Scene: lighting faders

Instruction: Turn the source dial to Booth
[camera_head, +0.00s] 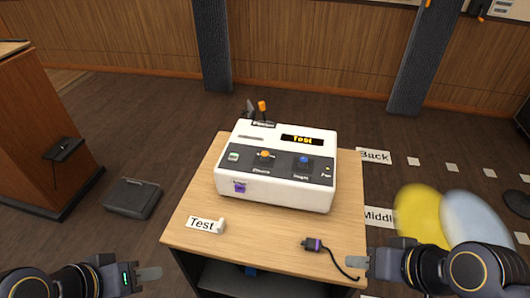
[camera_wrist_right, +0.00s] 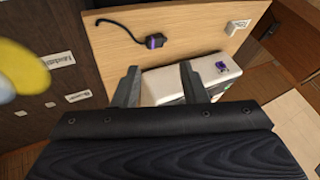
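My right gripper (camera_head: 358,265) is by the table's front right corner, away from the box. The right wrist view shows its fingers (camera_wrist_right: 160,87) apart and empty, the box (camera_wrist_right: 165,84) beyond them.
A cable with a purple-marked plug (camera_head: 312,244) lies on the table's front right. A "Test" card (camera_head: 205,224) stands at the front left. A purple socket (camera_head: 239,187) is on the box front. Yellow (camera_head: 418,215) and pale blue discs show at right.

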